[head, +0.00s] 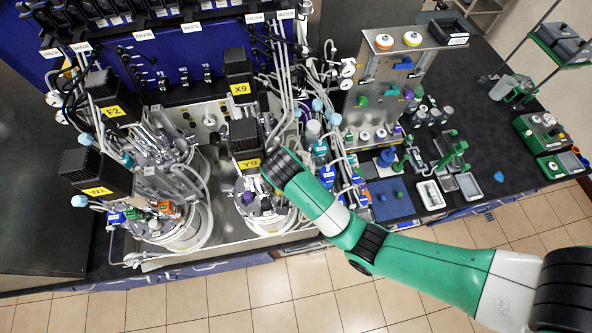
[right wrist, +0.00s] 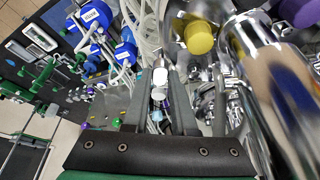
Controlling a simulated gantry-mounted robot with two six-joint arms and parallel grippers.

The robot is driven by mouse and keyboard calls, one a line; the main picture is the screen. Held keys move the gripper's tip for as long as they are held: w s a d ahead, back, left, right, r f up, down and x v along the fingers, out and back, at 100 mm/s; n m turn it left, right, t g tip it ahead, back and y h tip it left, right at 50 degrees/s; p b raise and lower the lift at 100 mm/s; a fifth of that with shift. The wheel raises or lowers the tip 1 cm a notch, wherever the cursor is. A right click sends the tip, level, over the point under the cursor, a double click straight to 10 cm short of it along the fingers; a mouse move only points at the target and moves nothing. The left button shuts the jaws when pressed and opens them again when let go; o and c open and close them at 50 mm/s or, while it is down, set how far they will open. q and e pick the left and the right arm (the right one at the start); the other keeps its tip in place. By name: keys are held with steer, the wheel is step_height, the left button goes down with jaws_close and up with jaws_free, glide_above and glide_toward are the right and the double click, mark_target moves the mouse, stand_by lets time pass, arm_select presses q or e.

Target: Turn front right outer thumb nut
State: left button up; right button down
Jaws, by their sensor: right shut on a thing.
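In the right wrist view my right gripper (right wrist: 162,76) points into the fittings on a bioreactor's head plate. Its two dark fingers are closed around a small light metal piece (right wrist: 159,78), which looks like a thumb nut; the fingers partly hide it. A large shiny steel cylinder (right wrist: 268,85) stands close on the right of the fingers. In the head view my green right arm reaches in from the right to the front right vessel, under the motor labelled Y9 (head: 244,138). The wrist hides the gripper and the nut there. My left gripper is not in view.
A yellow cap (right wrist: 199,37) and a purple cap (right wrist: 298,12) sit near the fingers. Blue clamps (right wrist: 97,15) and pale tubes crowd the left side. A steel valve stand (head: 385,85) is on the bench at right. The second vessel (head: 175,230) stands at left.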

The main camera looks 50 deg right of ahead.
steer(key=c, duration=0.7)
jaws_free()
